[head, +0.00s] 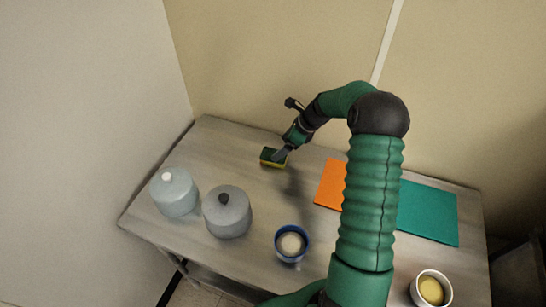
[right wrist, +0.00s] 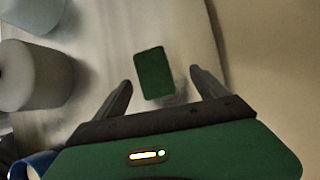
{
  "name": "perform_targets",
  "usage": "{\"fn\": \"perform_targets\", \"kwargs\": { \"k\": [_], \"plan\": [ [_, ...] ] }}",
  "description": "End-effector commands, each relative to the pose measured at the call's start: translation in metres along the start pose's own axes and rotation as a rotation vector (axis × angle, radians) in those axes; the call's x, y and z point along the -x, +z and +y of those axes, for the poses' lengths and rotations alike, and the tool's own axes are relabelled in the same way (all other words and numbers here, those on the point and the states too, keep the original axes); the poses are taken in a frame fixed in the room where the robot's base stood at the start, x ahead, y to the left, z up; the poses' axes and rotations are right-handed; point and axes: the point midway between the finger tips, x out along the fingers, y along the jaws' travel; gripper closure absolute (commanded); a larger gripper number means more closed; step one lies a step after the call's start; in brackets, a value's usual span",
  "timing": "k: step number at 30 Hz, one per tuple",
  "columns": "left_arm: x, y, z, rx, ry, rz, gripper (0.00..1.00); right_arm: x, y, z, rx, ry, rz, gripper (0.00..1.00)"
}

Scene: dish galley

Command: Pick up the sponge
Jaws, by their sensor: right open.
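The sponge (head: 269,158), green on top with a yellow side, lies flat on the metal table near its back edge in the head view. In the right wrist view the sponge (right wrist: 154,73) shows as a dark green block, just beyond and between the two fingertips. My right gripper (head: 281,153) is at the sponge's right end in the head view, pointing down at it. In the wrist view the right gripper's fingers (right wrist: 160,77) are spread wide with nothing held between them. Whether a finger touches the sponge I cannot tell. My left gripper is not in view.
A light blue lidded jar (head: 174,193) and a grey lidded jar (head: 228,213) stand at the left front. A blue mug (head: 291,243) is at the front middle. An orange sheet (head: 329,184), a teal sheet (head: 428,212) and a white bowl (head: 431,289) lie right. Walls border the back and left.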

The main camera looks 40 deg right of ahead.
Motion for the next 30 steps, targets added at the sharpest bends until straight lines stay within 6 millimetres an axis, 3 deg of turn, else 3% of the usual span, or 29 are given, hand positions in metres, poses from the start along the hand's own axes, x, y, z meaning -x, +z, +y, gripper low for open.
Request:
{"fn": "perform_targets", "kwargs": {
  "k": [9, 17, 30],
  "plan": [
    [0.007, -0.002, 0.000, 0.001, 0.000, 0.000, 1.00, -0.049, -0.004, 0.006, -0.002, 0.004, 0.001, 0.17],
    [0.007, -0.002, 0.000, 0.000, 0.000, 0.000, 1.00, -0.055, -0.004, 0.006, -0.002, 0.001, 0.000, 0.17],
    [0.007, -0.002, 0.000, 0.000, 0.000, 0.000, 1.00, -0.055, -0.003, 0.006, -0.001, 0.000, 0.001, 0.74]
  ]
}}
